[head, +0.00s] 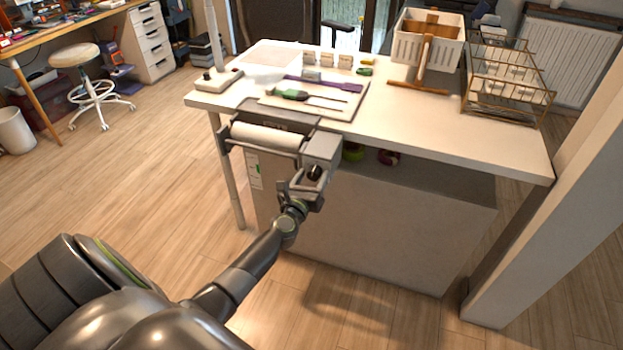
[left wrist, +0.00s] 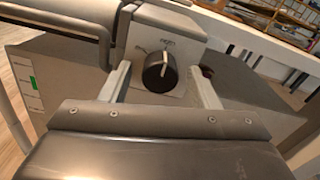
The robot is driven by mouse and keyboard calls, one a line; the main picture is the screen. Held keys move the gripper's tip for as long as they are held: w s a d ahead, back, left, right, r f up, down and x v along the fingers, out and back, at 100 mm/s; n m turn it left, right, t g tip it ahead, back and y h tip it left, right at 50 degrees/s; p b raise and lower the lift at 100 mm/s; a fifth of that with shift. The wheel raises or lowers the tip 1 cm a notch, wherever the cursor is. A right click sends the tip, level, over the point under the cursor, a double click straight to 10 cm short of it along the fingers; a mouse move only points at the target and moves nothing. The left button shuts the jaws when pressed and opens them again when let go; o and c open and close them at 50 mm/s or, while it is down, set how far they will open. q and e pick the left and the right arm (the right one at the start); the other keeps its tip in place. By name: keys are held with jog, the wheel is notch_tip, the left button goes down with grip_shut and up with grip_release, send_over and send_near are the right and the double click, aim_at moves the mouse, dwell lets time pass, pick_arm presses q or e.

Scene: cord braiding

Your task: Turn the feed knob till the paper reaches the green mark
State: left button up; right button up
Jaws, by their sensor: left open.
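The feed knob (left wrist: 159,72) is a round black dial with a pale pointer line, on the front of a grey box (left wrist: 182,28) at the right end of the paper roller. My left gripper (left wrist: 164,84) is open, with one finger on each side of the knob and visible gaps between. In the head view my left gripper (head: 308,182) is in front of the grey box, and the knob (head: 315,172) is partly hidden by it. The paper roll (head: 268,137) hangs at the table's front edge. A strip with a green mark (head: 254,171) hangs below it. My right gripper is not in view.
The white table (head: 440,143) holds a cutting board with a green-handled tool (head: 290,95), a white crate (head: 428,40) and a wire rack (head: 508,80). A grey panel (head: 400,230) stands below the tabletop. A white pillar (head: 550,200) is at the right.

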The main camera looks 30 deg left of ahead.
pick_arm(q)
jog(key=c, duration=0.8)
jog(key=shift+c, duration=1)
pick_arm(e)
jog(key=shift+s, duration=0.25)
